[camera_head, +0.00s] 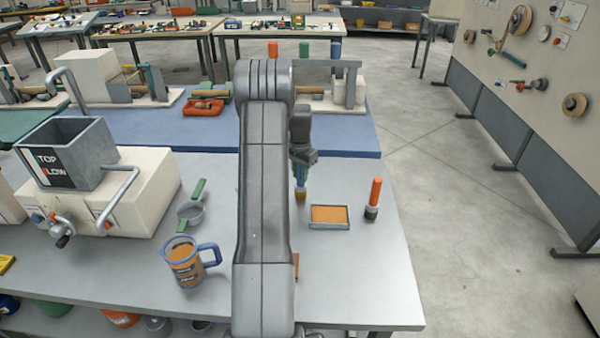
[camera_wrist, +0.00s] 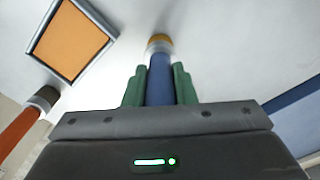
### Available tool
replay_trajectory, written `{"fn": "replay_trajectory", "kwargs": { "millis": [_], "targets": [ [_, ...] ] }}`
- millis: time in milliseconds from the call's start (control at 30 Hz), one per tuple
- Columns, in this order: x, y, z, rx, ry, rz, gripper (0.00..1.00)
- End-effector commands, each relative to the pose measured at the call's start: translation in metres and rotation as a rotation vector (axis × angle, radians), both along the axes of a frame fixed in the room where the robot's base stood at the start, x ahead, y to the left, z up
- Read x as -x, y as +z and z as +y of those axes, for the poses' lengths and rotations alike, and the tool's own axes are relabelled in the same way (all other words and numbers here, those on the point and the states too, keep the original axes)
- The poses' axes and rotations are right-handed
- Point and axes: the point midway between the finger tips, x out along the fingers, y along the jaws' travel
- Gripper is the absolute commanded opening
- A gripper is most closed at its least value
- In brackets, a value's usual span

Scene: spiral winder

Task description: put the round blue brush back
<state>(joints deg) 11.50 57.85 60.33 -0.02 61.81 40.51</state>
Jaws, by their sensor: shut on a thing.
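The round blue brush (camera_wrist: 159,80) is between the two green fingers of my gripper (camera_wrist: 159,88) in the wrist view. Its tan bristle tip (camera_wrist: 159,43) points away from the gripper, toward the grey table. In the head view my gripper (camera_head: 300,176) is shut on the brush and holds it upright, tip down, left of the orange-filled tray. The brush's tan tip (camera_head: 300,194) shows below the fingers; I cannot tell whether it touches the table. The upper handle is hidden by the gripper.
The shallow tray (camera_head: 329,226) of orange stuff and an upright orange-handled brush (camera_head: 373,198) stand to the right. A blue-handled jug (camera_head: 188,262), a green-handled pan (camera_head: 190,212) and a hopper machine (camera_head: 110,195) are to the left. Red, green and blue pieces (camera_head: 304,49) top a grey rack (camera_head: 350,88) behind.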

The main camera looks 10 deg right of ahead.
Motion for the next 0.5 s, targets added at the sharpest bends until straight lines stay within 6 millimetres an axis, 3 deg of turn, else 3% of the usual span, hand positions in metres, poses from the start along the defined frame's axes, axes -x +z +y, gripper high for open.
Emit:
{"fn": "replay_trajectory", "kwargs": {
  "millis": [67, 100, 200, 500],
  "targets": [
    [0.0000, -0.0037, 0.0000, 0.000, 0.000, 0.000, 0.01],
    [-0.0001, -0.0031, 0.0000, 0.000, 0.000, 0.000, 0.28],
    [0.0000, -0.0025, 0.0000, 0.000, 0.000, 0.000, 0.46],
    [-0.0001, -0.0007, 0.0000, 0.000, 0.000, 0.000, 0.46]
  ]
}}
